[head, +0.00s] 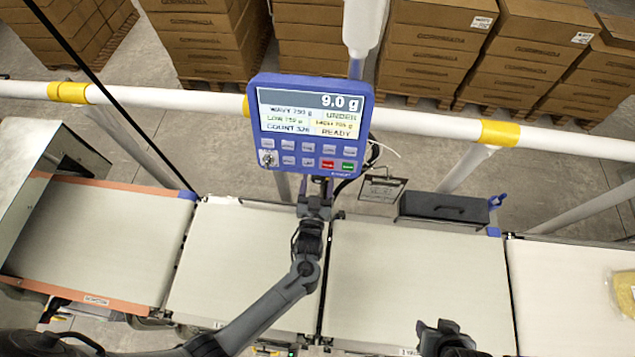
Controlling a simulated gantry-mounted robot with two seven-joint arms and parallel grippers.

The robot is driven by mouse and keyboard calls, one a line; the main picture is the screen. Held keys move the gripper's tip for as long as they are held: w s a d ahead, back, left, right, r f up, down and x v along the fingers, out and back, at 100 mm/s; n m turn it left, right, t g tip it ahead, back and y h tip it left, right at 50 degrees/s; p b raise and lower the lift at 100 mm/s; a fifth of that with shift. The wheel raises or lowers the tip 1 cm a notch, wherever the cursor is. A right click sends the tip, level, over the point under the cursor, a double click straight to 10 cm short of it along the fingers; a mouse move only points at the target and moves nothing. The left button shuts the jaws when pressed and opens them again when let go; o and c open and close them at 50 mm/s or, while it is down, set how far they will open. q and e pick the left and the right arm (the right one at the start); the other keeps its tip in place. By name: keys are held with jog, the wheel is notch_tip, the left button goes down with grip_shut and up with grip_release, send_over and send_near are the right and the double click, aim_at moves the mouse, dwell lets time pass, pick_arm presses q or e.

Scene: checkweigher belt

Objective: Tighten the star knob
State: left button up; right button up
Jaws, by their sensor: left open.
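The display panel (310,125), blue-framed with a lit screen, stands at the back centre. My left gripper (318,190) is open just below the panel's lower edge, near its support and cables. I cannot make out a star knob there; the gripper covers much of that spot. A small blue fitting (497,201), perhaps a knob or lever, shows beside the black box on the right; its shape is too small to tell. My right gripper (440,335) is at the bottom edge over the belt, far from the panel; its fingers are not clear.
Several pale conveyor belts (415,285) run across the scene. A black box (443,208) sits behind the right-centre belt. A white rail (560,143) with yellow bands crosses behind. A yellow bag (624,292) lies on the far-right belt. Stacked cartons (430,50) stand beyond.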

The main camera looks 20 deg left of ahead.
pick_arm(q)
jog(key=c, duration=1)
jog(key=shift+c, duration=0.2)
